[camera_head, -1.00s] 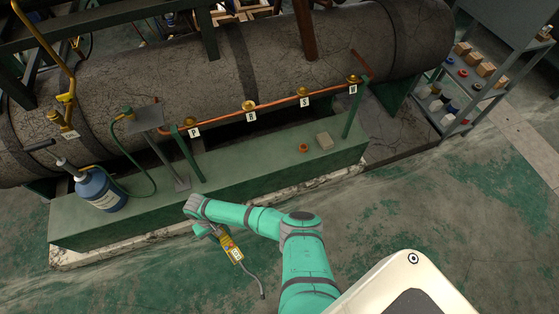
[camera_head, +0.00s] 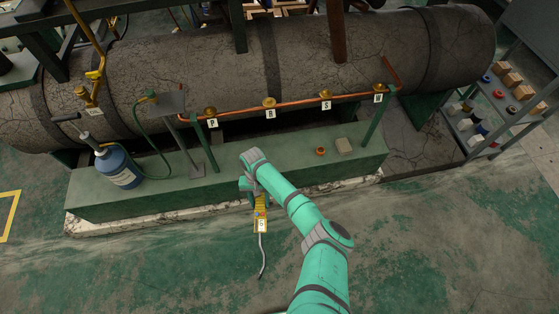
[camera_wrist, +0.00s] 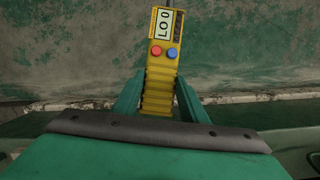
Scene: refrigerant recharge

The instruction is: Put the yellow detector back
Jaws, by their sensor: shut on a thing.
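The yellow detector (camera_head: 260,217) is held in my gripper (camera_head: 254,190), in front of the green plinth's front edge. Its thin grey probe hangs down toward the floor in the head view. In the wrist view the detector (camera_wrist: 163,60) shows a display reading that looks like "LO 0", a red button and a blue button. The fingers of my gripper (camera_wrist: 158,98) are shut on its ribbed yellow handle. I cannot tell which spot is the detector's own place.
A grey shelf (camera_head: 497,110) stands at right. The front floor is open.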

